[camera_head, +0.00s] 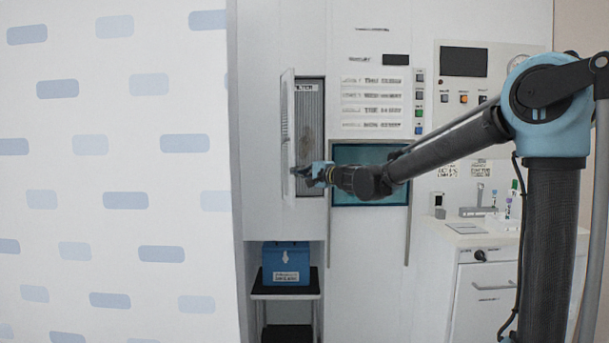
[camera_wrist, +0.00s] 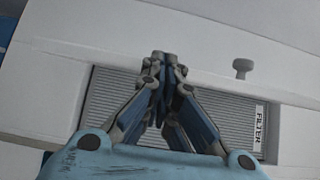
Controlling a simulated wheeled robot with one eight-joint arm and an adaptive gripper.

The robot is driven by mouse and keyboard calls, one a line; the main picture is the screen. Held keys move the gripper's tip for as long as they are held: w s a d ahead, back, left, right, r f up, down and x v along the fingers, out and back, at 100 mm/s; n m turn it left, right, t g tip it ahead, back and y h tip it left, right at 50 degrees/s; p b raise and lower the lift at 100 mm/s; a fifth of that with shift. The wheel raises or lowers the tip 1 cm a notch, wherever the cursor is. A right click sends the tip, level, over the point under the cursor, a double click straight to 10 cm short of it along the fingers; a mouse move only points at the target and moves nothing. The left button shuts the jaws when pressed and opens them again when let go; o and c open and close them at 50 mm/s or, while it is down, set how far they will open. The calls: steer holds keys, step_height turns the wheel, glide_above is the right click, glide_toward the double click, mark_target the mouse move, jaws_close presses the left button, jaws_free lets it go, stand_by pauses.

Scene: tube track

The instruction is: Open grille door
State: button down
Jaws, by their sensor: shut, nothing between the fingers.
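The white grille door (camera_head: 288,125) stands swung outward on the upper left of the wall cabinet, its vented face turned to the left. Behind it is a recess with a grey ribbed filter (camera_head: 312,110), which also shows in the wrist view (camera_wrist: 112,98) with a "FILTER" label. My gripper (camera_head: 299,171) is shut and empty at the door's lower part, by its free edge. In the wrist view the closed fingertips (camera_wrist: 163,60) overlap the door's edge, and a small knob (camera_wrist: 242,67) stands to their right. I cannot tell whether they touch the door.
A blue box (camera_head: 286,263) sits on a dark shelf below the recess. A teal window (camera_head: 358,182) is right of the door. A counter with small bottles and tubes (camera_head: 508,206) stands at right. A patterned white wall (camera_head: 110,170) fills the left.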

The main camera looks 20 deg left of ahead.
stand_by(0.4)
steer(key=s+d+f+n+g+h, duration=0.15)
steer(key=s+d+f, duration=0.25)
steer(key=d, duration=0.7)
steer(key=s+d+f+n+h, duration=0.1)
steer(key=s+d+f+n, duration=0.2)
steer(key=d, duration=0.8)
steer(key=s+d+f+g+h, duration=0.1)
steer(key=s+d+f+h, duration=0.3)
steer(key=d, duration=0.9)
steer(key=s+d+f+g+h, duration=0.1)
steer(key=s+d+f+h, duration=0.4)
steer(key=s+d+f, duration=0.5)
steer(key=s+d+f+g+h, duration=0.2)
steer(key=s+d+f+h, duration=0.3)
steer(key=d+f, duration=1)
steer(key=s, duration=0.2)
steer(key=shift+s+d+f+n, duration=0.2)
steer(key=shift+s+d+n, duration=0.1)
steer(key=shift+d+n, duration=0.1)
